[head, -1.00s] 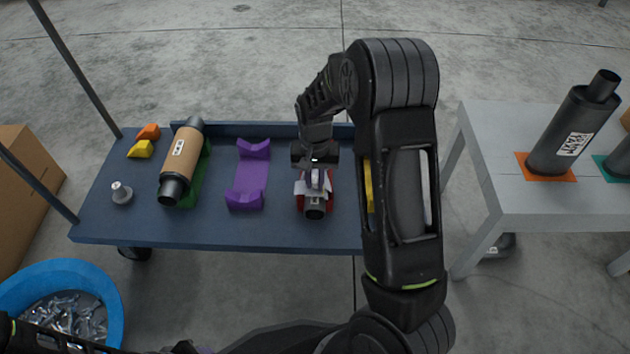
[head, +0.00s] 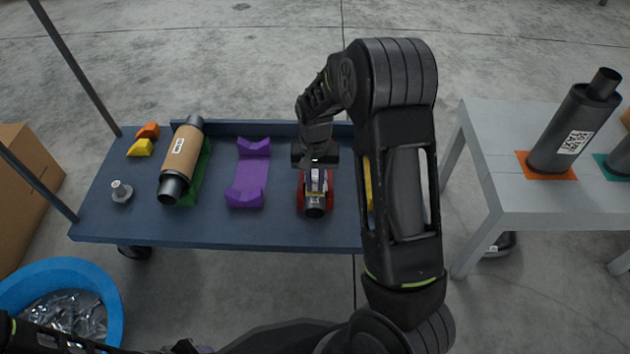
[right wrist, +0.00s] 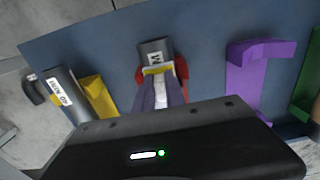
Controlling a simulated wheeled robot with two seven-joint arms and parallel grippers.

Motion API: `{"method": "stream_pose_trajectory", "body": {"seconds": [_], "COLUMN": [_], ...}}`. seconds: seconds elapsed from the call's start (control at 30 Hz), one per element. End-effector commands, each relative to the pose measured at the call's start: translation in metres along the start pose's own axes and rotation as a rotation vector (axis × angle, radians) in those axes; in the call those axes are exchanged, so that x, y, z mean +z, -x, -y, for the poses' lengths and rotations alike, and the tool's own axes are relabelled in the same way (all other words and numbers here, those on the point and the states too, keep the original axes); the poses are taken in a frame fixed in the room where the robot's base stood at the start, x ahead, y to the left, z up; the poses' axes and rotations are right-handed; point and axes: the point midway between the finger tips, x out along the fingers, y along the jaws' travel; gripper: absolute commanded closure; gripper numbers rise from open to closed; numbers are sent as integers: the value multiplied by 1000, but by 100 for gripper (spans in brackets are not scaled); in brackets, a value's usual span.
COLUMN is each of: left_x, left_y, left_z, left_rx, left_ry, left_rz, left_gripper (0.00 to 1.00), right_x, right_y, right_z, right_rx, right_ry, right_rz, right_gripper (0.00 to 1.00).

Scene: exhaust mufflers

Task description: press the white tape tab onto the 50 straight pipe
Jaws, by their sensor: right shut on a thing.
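The straight pipe (head: 315,211) lies in a red cradle (head: 329,197) on the blue cart, its dark end facing me. It also shows in the right wrist view (right wrist: 154,47), with a small white label whose number I cannot read. My right gripper (head: 316,184) is down on the pipe from above, its fingers close together; it appears shut on the pipe. In the right wrist view a yellow strip (right wrist: 157,70) crosses at the fingertips. The white tape tab is mostly hidden by the fingers, and no loose flaps stick out. My left gripper is not in view.
A brown-wrapped muffler (head: 181,160) lies in a green cradle; the purple cradle (head: 247,175) is empty. Another labelled pipe (right wrist: 60,92) lies by a yellow cradle (right wrist: 100,97). A muffler (head: 574,125) stands on the grey table. A blue bin (head: 112,312) holds metal parts.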

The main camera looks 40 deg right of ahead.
Motion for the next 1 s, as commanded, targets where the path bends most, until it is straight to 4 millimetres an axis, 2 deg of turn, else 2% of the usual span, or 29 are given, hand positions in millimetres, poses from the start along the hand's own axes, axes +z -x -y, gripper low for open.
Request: {"method": "stream_pose_trajectory", "body": {"seconds": [0.3,1.0], "left_x": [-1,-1], "left_y": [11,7], "left_z": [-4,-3], "left_rx": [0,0], "left_ry": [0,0], "left_rz": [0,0], "left_gripper": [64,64], "right_x": [0,0], "right_y": [10,3], "right_z": [0,0], "right_rx": [0,0], "right_ry": [0,0], "right_rz": [1,1], "right_gripper": [100,100]}}
